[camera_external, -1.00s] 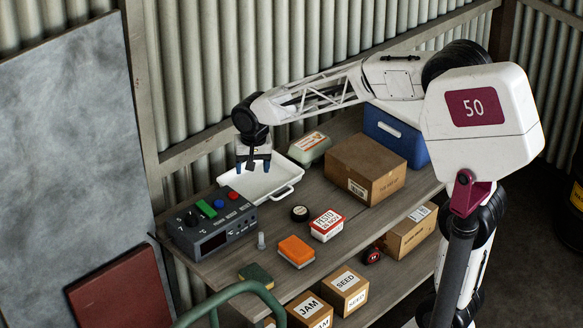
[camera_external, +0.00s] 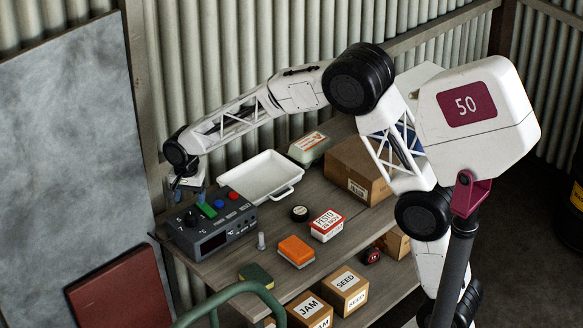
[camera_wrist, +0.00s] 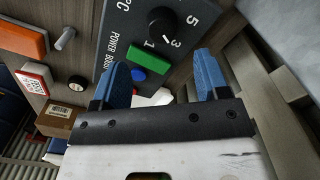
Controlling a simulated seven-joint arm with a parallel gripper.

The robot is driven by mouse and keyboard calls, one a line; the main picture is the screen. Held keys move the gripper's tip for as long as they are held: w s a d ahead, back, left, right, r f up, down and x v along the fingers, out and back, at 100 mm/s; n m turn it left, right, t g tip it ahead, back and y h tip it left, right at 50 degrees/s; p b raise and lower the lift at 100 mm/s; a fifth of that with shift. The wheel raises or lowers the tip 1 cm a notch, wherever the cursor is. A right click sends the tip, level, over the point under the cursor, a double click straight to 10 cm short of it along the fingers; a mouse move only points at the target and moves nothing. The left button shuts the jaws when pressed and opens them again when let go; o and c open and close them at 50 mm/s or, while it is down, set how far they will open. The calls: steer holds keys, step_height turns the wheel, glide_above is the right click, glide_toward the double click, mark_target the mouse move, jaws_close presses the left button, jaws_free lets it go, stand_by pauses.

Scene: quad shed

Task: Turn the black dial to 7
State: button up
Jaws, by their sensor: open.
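The black dial (camera_external: 190,219) sits on top of the grey control box (camera_external: 217,243) at the left end of the bench. In the wrist view the dial (camera_wrist: 163,21) is at the top, with the numbers 1, 3 and 5 printed beside it. My gripper (camera_external: 190,194) is open and empty, with blue fingertips just above and behind the dial end of the box. In the wrist view my gripper (camera_wrist: 162,72) has its fingers apart, with the dial beyond the gap between them and apart from both.
A green button (camera_external: 206,209), a blue button (camera_external: 219,203) and a red button (camera_external: 234,195) line the box beside the dial. A white tray (camera_external: 286,192) lies behind. A small grey cylinder (camera_external: 261,241) and an orange-topped block (camera_external: 296,251) stand to the right.

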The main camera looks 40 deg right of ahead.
mark_target(191, 215)
steer(key=shift+a+f, duration=0.1)
steer(key=shift+f, duration=0.1)
stand_by(0.3)
steer(key=shift+f, duration=3.8)
steer(key=c, duration=0.9)
